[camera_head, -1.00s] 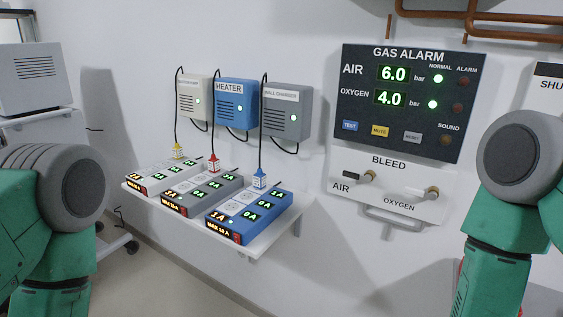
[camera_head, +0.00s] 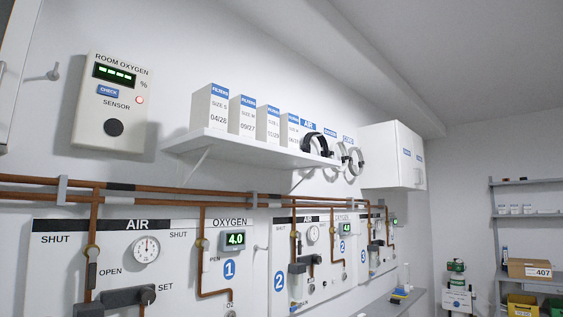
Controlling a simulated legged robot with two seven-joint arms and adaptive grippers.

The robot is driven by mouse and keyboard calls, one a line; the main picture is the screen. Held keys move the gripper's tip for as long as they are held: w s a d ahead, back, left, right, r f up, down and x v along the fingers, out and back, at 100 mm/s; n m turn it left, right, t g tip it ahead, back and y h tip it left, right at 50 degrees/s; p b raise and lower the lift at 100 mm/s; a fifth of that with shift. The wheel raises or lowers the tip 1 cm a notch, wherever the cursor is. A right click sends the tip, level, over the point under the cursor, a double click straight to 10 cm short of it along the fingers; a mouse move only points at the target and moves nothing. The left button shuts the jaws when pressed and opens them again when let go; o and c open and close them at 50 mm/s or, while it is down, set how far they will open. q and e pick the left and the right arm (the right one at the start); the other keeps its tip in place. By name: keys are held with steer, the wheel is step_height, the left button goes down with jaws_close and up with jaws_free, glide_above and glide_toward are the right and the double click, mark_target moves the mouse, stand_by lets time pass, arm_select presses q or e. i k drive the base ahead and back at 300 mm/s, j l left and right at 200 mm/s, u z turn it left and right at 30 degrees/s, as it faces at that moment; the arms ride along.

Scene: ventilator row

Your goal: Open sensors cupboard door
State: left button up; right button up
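A white wall cupboard (camera_head: 393,156) hangs at the far end of the filter shelf, right of centre. Its front carries small blue labels, too small to read, and a handle (camera_head: 418,180) near the lower edge. Its door looks shut. Part of another white cabinet (camera_head: 14,62) with a bar handle shows at the upper left edge, mostly cut off. I cannot tell from the lettering which one is the sensors cupboard. Neither of my grippers is in view.
A white shelf (camera_head: 250,151) holds several filter boxes and hoses. Below run copper pipes (camera_head: 150,190) and AIR and OXYGEN panels with gauges. A room oxygen sensor (camera_head: 113,104) is on the wall at left. Grey shelving (camera_head: 525,182) with boxes stands at right.

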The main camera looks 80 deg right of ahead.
mark_target(406, 168)
steer(key=z, duration=3.3)
steer(key=i+l+z, duration=0.15)
steer(key=i+z, duration=0.15)
steer(key=i, duration=0.45)
steer(key=i+l, duration=0.1)
steer(key=i, duration=0.9)
steer(key=i+l+z, duration=0.1)
steer(key=i, duration=0.9)
